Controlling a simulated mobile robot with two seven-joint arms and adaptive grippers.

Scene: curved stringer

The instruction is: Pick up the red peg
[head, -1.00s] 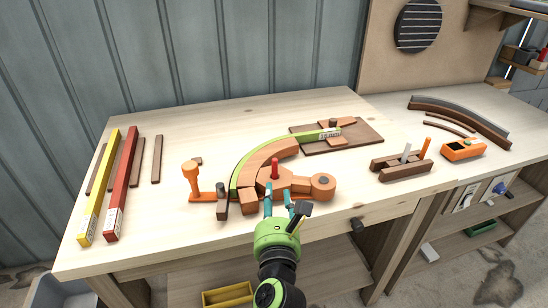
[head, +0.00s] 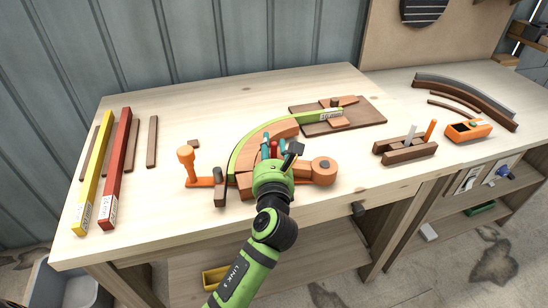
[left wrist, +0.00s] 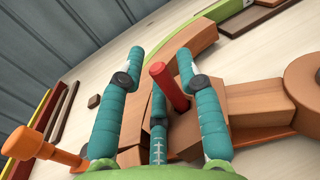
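The red peg (head: 274,147) stands up from the wooden block assembly on the bench, mostly hidden in the head view by my left gripper (head: 273,146). In the left wrist view the red peg (left wrist: 168,86) tilts in the picture, its lower end in a brown wooden block (left wrist: 192,130). My left gripper (left wrist: 160,65) has teal fingers, spread on both sides of the peg and behind it. Gaps show between the peg and the outer fingers, so it is open. Whether the middle finger touches the peg is unclear. My right gripper is not in view.
A green curved strip (head: 243,146) bends around the blocks. An orange clamp (head: 187,160) stands at left, also in the left wrist view (left wrist: 30,145). A yellow bar (head: 92,175) and red bar (head: 117,170) lie far left. A dark wooden plane (head: 405,150) sits at right.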

